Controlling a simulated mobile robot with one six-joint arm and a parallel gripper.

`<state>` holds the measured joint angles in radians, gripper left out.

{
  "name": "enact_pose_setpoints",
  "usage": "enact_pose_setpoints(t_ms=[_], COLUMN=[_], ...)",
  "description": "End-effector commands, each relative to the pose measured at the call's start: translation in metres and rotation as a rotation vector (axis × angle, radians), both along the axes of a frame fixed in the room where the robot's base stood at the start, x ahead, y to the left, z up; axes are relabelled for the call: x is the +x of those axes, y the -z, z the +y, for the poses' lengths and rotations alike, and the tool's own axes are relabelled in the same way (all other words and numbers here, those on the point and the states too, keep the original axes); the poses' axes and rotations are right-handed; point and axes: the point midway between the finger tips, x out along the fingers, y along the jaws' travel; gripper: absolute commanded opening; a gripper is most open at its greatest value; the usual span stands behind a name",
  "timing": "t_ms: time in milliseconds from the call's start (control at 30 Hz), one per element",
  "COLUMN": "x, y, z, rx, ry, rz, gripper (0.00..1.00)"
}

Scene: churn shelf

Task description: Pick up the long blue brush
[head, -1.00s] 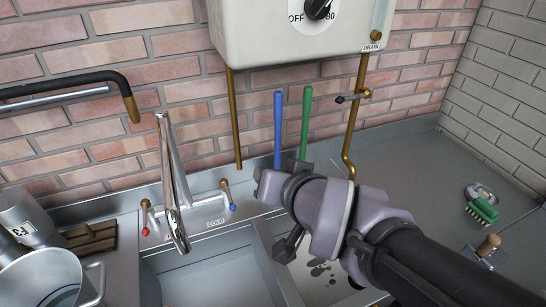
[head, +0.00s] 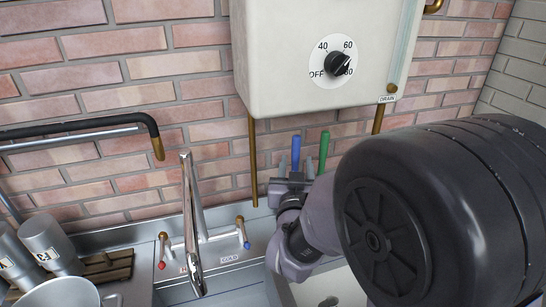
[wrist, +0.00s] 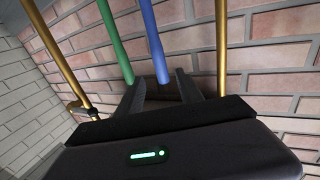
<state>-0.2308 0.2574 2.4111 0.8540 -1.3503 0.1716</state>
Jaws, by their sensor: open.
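The long blue brush shows as an upright blue handle (head: 295,152) against the brick wall, below the white boiler; its lower end is hidden behind my gripper. In the wrist view the blue handle (wrist: 153,40) runs down into the gap between my two fingers. My gripper (head: 292,180) is open at the handles, and its fingers also show in the wrist view (wrist: 160,82). I cannot tell whether they touch the blue handle. A green handle (head: 323,150) stands just to its right; in the wrist view this green handle (wrist: 112,40) passes by the left finger.
A white boiler (head: 300,90) with a dial hangs above the handles. Brass pipes (head: 252,160) run down on both sides of them. A chrome tap (head: 190,220) stands over the sink at left.

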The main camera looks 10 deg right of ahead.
Motion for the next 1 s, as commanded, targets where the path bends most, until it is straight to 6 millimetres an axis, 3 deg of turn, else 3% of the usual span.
enact_pose_setpoints(t_ms=[100, 333, 500, 600, 800, 1000], x=[0.029, 0.059, 0.092, 0.103, 0.105, 0.105], y=[0.002, 0.002, 0.003, 0.003, 0.002, 0.002], z=[-0.006, -0.011, -0.017, -0.019, -0.019, -0.019], rx=[0.001, 0.001, 0.0, 0.0, 0.0, 0.0], ry=[0.001, 0.0, 0.0, 0.0, -0.002, -0.002], rz=[0.0, 0.0, -0.001, 0.001, 0.001, 0.001], gripper=[0.44, 0.44, 0.44, 0.44, 0.44, 0.06])
